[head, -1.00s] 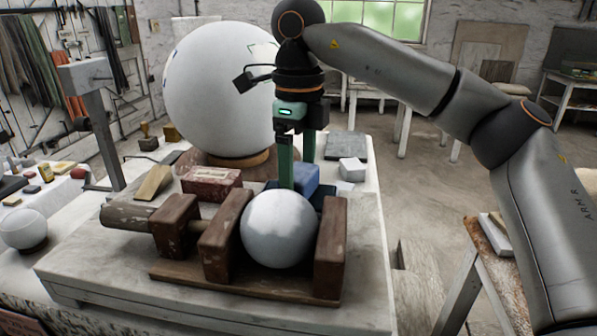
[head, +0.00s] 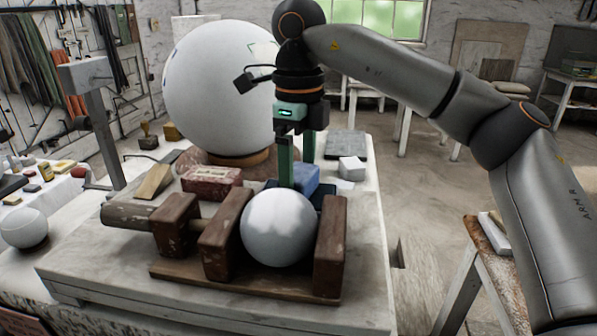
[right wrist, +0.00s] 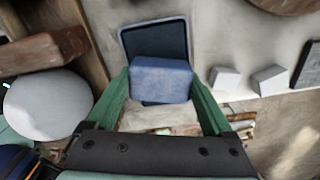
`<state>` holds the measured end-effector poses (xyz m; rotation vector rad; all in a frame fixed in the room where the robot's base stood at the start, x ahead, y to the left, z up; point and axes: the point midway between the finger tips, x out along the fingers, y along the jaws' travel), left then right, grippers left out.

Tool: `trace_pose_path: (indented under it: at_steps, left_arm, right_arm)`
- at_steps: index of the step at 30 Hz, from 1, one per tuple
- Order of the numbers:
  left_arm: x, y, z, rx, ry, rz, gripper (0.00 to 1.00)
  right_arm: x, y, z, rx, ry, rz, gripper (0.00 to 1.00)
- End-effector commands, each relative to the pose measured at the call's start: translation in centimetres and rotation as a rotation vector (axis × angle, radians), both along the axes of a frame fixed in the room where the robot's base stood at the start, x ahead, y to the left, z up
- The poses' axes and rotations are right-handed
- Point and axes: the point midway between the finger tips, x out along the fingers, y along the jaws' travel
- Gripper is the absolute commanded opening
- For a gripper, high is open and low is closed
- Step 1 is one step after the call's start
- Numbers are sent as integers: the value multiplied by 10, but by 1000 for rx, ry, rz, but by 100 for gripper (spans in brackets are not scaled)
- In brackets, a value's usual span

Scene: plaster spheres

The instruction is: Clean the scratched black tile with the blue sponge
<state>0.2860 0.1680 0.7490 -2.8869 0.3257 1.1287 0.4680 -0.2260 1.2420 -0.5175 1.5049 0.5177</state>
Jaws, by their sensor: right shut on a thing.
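My right gripper (head: 297,174) points down behind the white sphere and is shut on the blue sponge (head: 307,179). In the right wrist view the sponge (right wrist: 161,80) sits between the two green fingers. A dark square tile (right wrist: 152,38) with a paler rim lies beneath and beyond it, partly covered by the sponge. In the head view only dark edges of this tile (head: 328,196) show behind the sphere. I cannot tell whether the sponge touches it, and scratches cannot be made out. My left gripper is not in view.
A white sphere (head: 278,228) sits in a brown wooden clamp (head: 222,240) just in front of the gripper. A reddish block (head: 211,183) stands left, white blocks (head: 351,168) and a dark slab (head: 346,145) right. A huge white sphere (head: 218,90) rises behind.

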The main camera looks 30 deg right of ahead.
Motion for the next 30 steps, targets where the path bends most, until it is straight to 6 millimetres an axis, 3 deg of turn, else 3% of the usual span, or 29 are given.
trace_pose_path:
  at_steps: [12, 22, 30]
  left_arm:
    - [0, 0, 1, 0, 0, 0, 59]
    - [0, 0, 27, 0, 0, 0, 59]
    - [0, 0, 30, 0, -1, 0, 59]
  right_arm:
    - [-1, 0, -2, -4, 8, 2, 42]
    - [0, 0, 27, -3, 5, 1, 42]
    - [0, 0, 46, -2, 2, 0, 42]
